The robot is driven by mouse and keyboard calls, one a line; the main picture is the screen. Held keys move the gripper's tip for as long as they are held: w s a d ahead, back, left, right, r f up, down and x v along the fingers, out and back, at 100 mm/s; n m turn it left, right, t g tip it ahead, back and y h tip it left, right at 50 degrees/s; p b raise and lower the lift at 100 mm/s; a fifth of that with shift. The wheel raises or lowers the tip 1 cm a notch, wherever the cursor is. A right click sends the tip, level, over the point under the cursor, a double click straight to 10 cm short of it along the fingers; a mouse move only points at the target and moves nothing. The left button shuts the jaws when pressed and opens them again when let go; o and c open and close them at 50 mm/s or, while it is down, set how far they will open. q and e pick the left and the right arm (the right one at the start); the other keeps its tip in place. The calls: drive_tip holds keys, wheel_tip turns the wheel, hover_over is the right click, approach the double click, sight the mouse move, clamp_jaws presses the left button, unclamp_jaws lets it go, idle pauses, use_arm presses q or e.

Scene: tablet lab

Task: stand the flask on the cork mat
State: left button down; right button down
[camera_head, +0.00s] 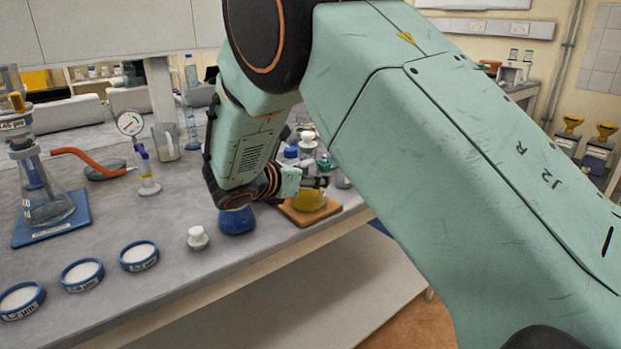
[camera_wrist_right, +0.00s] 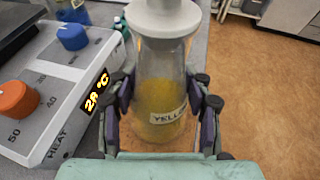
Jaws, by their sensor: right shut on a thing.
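The flask (camera_wrist_right: 160,95) is clear glass with yellow content, a white stopper and a label starting "YELL". My right gripper (camera_head: 316,184) is shut around its body; in the wrist view the fingers (camera_wrist_right: 160,110) press on both sides. In the head view the flask's yellow lower part (camera_head: 308,201) shows below the gripper, and it looks upright. The cork mat (camera_head: 297,217) is a brown square near the bench's front edge, directly under the flask. I cannot tell whether the base touches it. My left gripper is not in view.
A blue vessel (camera_head: 237,221) stands left of the mat, close to my wrist, with a small white stopper (camera_head: 197,237) beside it. Several blue-rimmed dishes (camera_head: 82,273) lie further left. The wrist view shows a heater panel (camera_wrist_right: 45,95) at left. Floor lies beyond the edge.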

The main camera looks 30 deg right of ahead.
drive_tip(key=shift+w, duration=0.2)
drive_tip(key=c, duration=1)
unclamp_jaws()
drive_tip(key=shift+a, duration=0.1)
drive_tip(key=shift+c, duration=0.2)
drive_tip(key=o, duration=0.5)
drive_tip(key=shift+s+r, duration=0.2)
drive_tip(key=shift+s, duration=0.05)
drive_tip(key=shift+c, duration=0.2)
drive_tip(key=shift+w+f, duration=0.1)
drive_tip(key=shift+w, duration=0.05)
